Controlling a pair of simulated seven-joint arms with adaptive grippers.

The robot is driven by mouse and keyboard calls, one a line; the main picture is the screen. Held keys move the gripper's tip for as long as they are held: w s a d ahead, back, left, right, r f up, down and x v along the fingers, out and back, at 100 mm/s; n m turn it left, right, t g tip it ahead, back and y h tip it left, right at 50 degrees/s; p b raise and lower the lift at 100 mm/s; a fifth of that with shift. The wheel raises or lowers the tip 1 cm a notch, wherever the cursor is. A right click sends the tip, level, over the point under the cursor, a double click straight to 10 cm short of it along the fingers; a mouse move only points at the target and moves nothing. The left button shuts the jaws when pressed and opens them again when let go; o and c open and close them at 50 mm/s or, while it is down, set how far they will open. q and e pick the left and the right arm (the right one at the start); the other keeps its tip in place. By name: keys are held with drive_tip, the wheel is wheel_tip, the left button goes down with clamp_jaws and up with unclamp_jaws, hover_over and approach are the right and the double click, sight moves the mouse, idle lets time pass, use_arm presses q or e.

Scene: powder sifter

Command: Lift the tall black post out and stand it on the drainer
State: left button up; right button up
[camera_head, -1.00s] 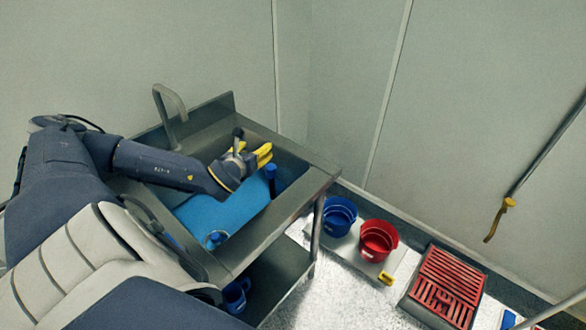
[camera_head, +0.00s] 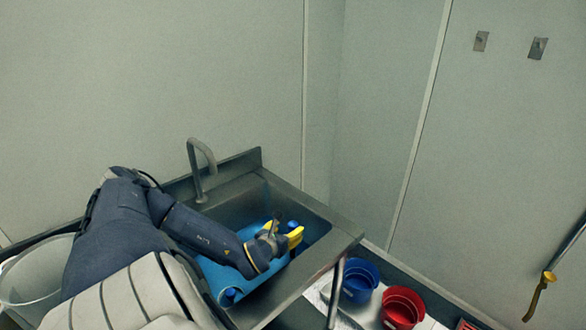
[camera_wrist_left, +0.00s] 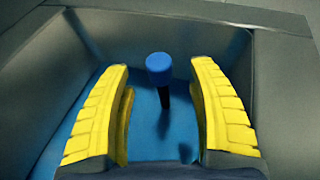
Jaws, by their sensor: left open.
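The tall black post (camera_wrist_left: 164,96) stands in the sink basin and has a blue cap on top. Its blue top also shows in the head view (camera_head: 292,225), behind the yellow fingers. My left gripper (camera_wrist_left: 163,100) is open, with the post's capped top between its yellow fingers. Gaps show on both sides, so neither finger touches it. In the head view, my left gripper (camera_head: 296,238) is low over the right part of the basin. The post's lower part is hard to make out. I cannot tell which thing is the drainer. My right gripper is not in view.
The steel sink (camera_head: 347,240) has raised rims and a tap (camera_head: 199,165) at the back left. A blue item (camera_head: 231,295) sits at the basin's front. A blue bucket (camera_head: 361,281) and a red bucket (camera_head: 402,306) stand right of the sink. A pale bin (camera_head: 35,275) is at the left.

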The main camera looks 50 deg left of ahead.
sight(291, 226)
use_arm(q)
drive_tip(key=shift+x, duration=2.8)
drive_tip(key=shift+s+a+f, duration=0.1)
drive_tip(key=shift+c, duration=0.5)
clamp_jaws()
